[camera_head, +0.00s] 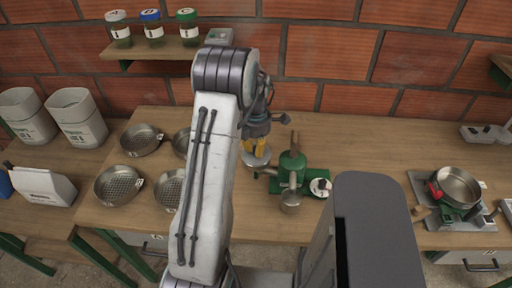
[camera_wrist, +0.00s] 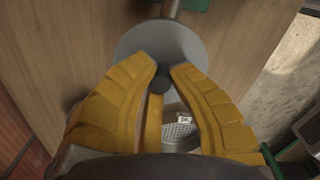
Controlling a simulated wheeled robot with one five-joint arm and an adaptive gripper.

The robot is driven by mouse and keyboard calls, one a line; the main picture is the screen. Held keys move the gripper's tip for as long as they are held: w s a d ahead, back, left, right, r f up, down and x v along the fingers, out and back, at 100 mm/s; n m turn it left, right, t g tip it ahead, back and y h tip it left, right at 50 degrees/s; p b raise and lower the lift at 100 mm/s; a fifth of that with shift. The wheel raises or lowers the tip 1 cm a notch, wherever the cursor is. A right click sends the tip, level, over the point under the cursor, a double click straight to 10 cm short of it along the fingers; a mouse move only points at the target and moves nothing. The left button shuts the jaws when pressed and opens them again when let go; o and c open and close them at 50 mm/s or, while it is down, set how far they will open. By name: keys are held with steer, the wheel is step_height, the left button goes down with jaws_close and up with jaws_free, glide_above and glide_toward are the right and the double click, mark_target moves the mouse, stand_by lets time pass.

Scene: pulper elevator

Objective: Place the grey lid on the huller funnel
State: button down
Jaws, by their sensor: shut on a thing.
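The grey lid (camera_head: 256,159) is a round disc in my gripper (camera_head: 258,146), held by its top. In the wrist view the yellow fingers of my gripper (camera_wrist: 164,66) close around the dark knob of the grey lid (camera_wrist: 140,40). The lid looks raised over the wooden bench. The green machine, apparently the huller (camera_head: 291,162), stands just right of the lid in the head view, with an upright wooden piece and a silver cup in front. Its funnel opening cannot be made out clearly. The lid is beside the machine, apart from it.
Several metal sieves (camera_head: 119,185) lie on the bench to the left, partly behind my arm. A pan (camera_head: 458,187) sits on a stand at the right. A shelf (camera_head: 165,49) with jars is on the brick wall.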

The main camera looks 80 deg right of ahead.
steer(key=shift+f+b, duration=0.4)
steer(key=c, duration=1.3)
jaws_free()
steer(key=shift+o, duration=0.2)
steer(key=shift+r, duration=0.1)
